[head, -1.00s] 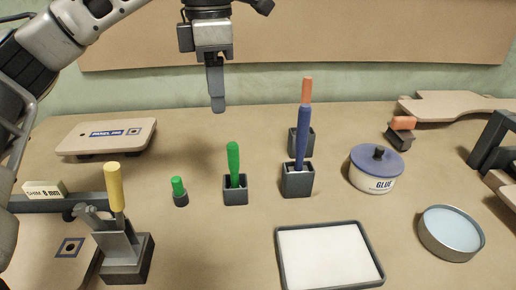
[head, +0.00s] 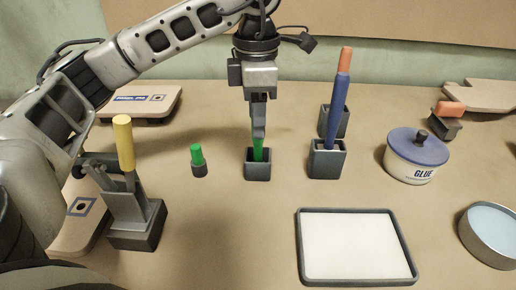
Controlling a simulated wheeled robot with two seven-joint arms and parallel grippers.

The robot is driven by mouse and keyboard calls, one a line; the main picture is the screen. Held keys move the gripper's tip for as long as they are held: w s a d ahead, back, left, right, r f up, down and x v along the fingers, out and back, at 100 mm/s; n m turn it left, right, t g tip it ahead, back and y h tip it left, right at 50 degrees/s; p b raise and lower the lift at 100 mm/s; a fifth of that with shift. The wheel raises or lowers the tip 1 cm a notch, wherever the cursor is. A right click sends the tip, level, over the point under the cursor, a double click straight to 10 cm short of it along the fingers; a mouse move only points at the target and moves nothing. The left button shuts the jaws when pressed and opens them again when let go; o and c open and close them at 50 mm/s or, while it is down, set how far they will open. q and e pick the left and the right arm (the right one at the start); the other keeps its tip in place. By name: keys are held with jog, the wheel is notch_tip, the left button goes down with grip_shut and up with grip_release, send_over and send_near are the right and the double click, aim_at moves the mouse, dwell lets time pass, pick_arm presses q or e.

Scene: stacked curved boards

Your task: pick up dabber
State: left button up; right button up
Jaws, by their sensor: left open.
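A green stick (head: 258,152), which looks like the dabber, stands upright in a small dark square holder (head: 257,172) in the middle of the bench. My left gripper (head: 258,135) is directly above that holder, pointing down, with its fingers at the stick's upper part and hiding most of it. The jaws are open; whether they touch the stick I cannot tell. My right gripper is not in view.
A blue stick with an orange top (head: 338,100) stands in a holder to the right. A short green-topped piece (head: 197,158) and a yellow-handled clamp (head: 124,145) are left. A white tray (head: 413,272) lies in front; a glue pot (head: 411,170) is right.

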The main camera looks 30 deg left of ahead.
aim_at(258, 144)
pick_arm(q)
notch_tip(258, 144, down, 3)
jog(key=shift+d+f, duration=0.1)
grip_shut()
